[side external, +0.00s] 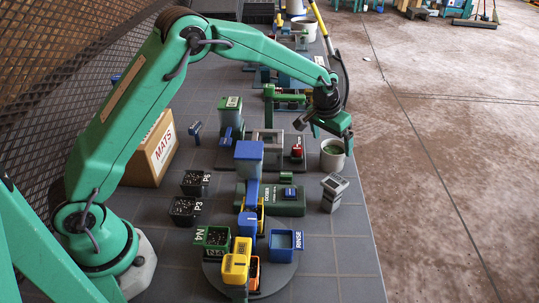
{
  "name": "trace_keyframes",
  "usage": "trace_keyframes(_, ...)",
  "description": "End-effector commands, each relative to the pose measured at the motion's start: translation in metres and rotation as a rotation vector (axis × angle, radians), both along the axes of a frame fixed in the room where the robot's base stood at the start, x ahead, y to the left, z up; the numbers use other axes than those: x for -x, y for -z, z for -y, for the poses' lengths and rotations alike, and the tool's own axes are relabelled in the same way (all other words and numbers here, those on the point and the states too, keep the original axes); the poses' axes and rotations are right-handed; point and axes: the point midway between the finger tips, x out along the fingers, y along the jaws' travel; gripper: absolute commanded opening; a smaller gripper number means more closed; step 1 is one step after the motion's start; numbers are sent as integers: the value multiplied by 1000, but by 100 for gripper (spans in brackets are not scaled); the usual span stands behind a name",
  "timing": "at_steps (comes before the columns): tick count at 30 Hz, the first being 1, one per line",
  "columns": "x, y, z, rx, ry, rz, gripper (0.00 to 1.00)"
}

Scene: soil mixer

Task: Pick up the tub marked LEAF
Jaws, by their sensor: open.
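My gripper (325,130) is at the right side of the table, high at the end of the outstretched arm. Its jaws are open, and I see nothing held between them. It appears above or just behind a grey pot (333,156); the height gap is hard to judge. I cannot read LEAF on any tub. A green tub marked N4 (213,240), a yellow tub (237,262) and a blue tub (281,246) beside a RINSE sign stand around the round plate at the front. The small lettering on the yellow tub is not legible.
Black pots marked P3 (184,210) and P5 (194,183) stand left of centre. A MATS carton (152,150) is at the left. A tall blue-topped hopper (249,155) rises mid-table. A grey-topped post (334,190) stands near the right edge. The front-right table (345,250) is clear.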

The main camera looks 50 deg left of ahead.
Motion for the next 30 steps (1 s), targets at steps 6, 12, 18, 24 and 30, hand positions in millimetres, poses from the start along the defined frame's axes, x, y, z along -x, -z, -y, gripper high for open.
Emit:
trace_keyframes(6, -4, 13, 1, 0, 0, -2, 95)
trace_keyframes(12, -11, 34, 3, 0, 0, -3, 95)
trace_keyframes(18, -16, 48, 4, 1, 0, 0, 95)
trace_keyframes(24, -16, 49, 4, 1, 0, 0, 95)
trace_keyframes(30, -16, 49, 3, 0, 0, 0, 95)
